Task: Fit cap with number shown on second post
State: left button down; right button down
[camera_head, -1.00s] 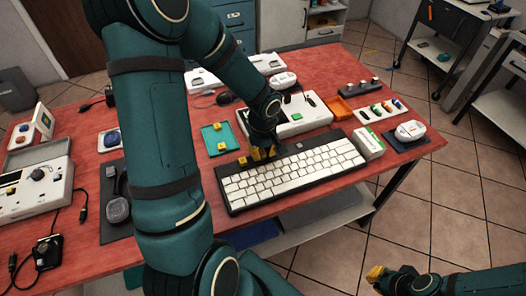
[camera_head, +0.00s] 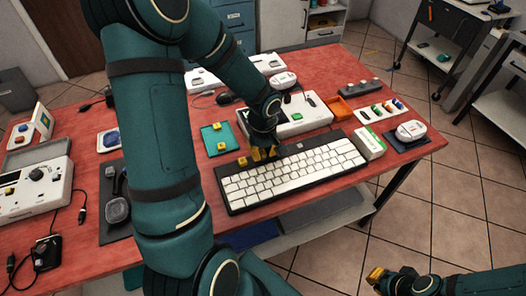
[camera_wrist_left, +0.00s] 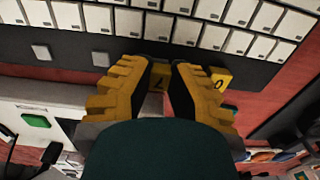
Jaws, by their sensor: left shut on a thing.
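My left gripper (camera_head: 263,154) is at the back left edge of the keyboard (camera_head: 230,206). In the left wrist view its yellow fingers (camera_wrist_left: 158,92) are shut on a yellow cap (camera_wrist_left: 157,79) with a dark mark like a 7. The cap is at the dark strip behind the keys; whether it is seated on a post is hidden. A second yellow cap (camera_wrist_left: 221,78), marked like a 0, sits beside it on the strip; it also shows in the head view (camera_head: 242,161). Two bare grey posts (camera_wrist_left: 100,59) (camera_wrist_left: 41,52) are on the other side. My right gripper (camera_head: 376,275) hangs off the table.
A teal tray (camera_head: 209,139) holds two yellow caps (camera_head: 221,146) (camera_head: 216,126). A white box with a green panel (camera_head: 368,143) stands at the keyboard's right end. A white device (camera_head: 300,115) and an orange tray (camera_head: 340,108) are behind. A dark handset (camera_head: 116,208) lies to the left.

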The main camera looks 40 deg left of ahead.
pick_arm(q)
jog(key=shift+f, duration=0.65)
dwell(0.8)
jog(key=c, duration=1)
grip_release()
jog(key=shift+o, duration=0.2)
jog(key=shift+r, duration=0.15)
jog(key=shift+r+p, duration=1.7)
jog(key=shift+r, duration=0.7)
